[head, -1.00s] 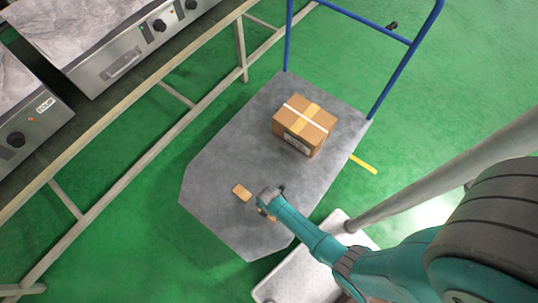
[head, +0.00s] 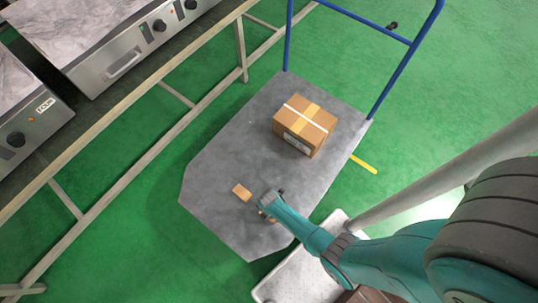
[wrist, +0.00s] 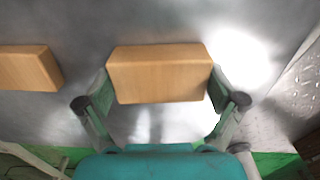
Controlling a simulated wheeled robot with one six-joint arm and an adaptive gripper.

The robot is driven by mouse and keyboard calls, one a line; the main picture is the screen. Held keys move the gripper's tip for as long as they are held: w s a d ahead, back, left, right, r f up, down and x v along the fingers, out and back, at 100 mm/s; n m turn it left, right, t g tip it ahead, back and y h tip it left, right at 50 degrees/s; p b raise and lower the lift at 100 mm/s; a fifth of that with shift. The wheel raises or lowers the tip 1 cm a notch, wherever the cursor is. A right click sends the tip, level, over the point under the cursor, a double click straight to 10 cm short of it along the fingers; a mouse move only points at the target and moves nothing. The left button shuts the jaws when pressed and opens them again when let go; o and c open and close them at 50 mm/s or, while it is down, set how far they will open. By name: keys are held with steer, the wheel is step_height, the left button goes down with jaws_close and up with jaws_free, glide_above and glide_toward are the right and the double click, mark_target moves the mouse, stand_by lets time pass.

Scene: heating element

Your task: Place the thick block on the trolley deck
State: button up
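A light wooden block (wrist: 160,75), which looks like the thick block, sits between the two fingers of my gripper (wrist: 160,92) in the wrist view. The fingers meet its left and right ends. In the head view my gripper (head: 266,208) is low over the near part of the grey trolley deck (head: 225,160) and hides most of this block. I cannot tell whether the block touches the deck. A second wooden block (head: 242,192) lies on the deck just left of my gripper; it also shows at the left of the wrist view (wrist: 28,68).
A taped cardboard box (head: 305,125) stands on the deck's far part, near the blue handle (head: 400,75). A railed bench with steel heating units (head: 130,60) runs along the left. A white tray-like surface (head: 300,278) lies beside the deck's near edge. The deck's middle is clear.

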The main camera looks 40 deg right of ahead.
steer(key=shift+o, duration=0.2)
step_height(320, 180, up, 11)
steer(key=shift+d, duration=0.2)
stand_by(0.7)
steer(key=shift+f, duration=0.1)
